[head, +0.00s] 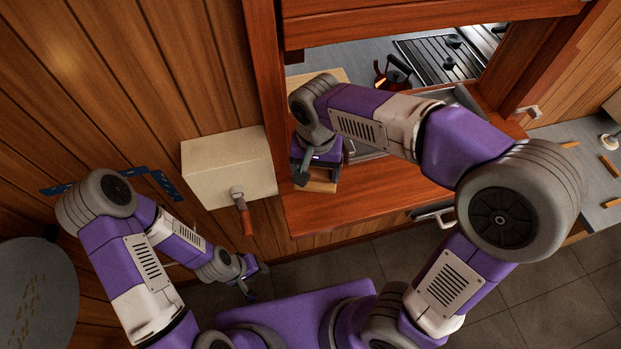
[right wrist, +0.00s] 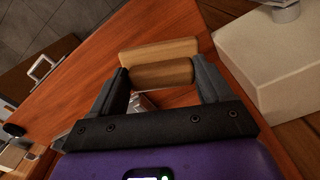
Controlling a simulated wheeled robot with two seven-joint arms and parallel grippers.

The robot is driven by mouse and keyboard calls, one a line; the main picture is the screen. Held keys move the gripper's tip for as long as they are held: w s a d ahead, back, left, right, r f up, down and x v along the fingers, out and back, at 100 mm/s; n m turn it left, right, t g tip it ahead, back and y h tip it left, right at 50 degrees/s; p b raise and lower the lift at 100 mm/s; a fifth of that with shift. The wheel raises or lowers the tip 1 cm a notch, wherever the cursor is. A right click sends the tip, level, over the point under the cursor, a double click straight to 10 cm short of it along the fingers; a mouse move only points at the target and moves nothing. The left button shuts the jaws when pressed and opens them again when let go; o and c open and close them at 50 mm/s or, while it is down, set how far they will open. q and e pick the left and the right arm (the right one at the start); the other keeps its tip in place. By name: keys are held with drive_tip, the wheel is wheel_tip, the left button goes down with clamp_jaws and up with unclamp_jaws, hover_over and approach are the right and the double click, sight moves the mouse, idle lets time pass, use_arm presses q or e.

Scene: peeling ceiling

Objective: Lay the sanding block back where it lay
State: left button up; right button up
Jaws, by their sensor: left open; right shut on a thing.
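The sanding block is a tan wooden piece with a rounded grip. In the right wrist view the block (right wrist: 160,48) sits between the two dark fingers of my right gripper (right wrist: 161,72), which is shut on it. In the head view my right gripper (head: 314,174) is over the reddish wooden ledge, and part of the block (head: 321,187) shows below it. I cannot tell whether the block touches the ledge. My left gripper (head: 253,278) is open and empty, low in front of the panelled wall.
The wooden ledge (head: 375,190) has bare room right of the block. A cream box (head: 225,165) stands left of it, with an orange-handled tool (head: 245,216) at its front. Beyond the wooden frame are a stove (head: 440,60) and a dark pan-like item (head: 394,72).

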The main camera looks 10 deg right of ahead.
sight(316, 183)
drive_tip(key=f, duration=0.2)
drive_tip(key=s+f, duration=0.1)
drive_tip(key=f, duration=0.1)
drive_tip(key=shift+f, duration=0.35)
drive_tip(key=shift+w+f, duration=0.1)
drive_tip(key=shift+f, duration=0.7)
wheel_tip(316, 183, down, 2)
drive_tip(key=shift+f+b, duration=0.2)
drive_tip(key=shift+b, duration=0.1)
use_arm(q)
drive_tip(key=shift+s+f, duration=0.25)
drive_tip(key=shift+f, duration=0.05)
use_arm(e)
drive_tip(key=shift+f, duration=0.35)
use_arm(q)
drive_tip(key=shift+f, duration=0.1)
use_arm(e)
drive_tip(key=shift+f, duration=0.1)
drive_tip(key=o, duration=1.7)
drive_tip(key=shift+c, duration=0.2)
drive_tip(key=shift+w+r, duration=0.1)
drive_tip(key=shift+r, duration=0.35)
use_arm(q)
drive_tip(key=shift+r+p, duration=0.55)
drive_tip(key=shift+r, duration=0.1)
use_arm(e)
wheel_tip(316, 183, up, 11)
drive_tip(key=shift+r, duration=0.2)
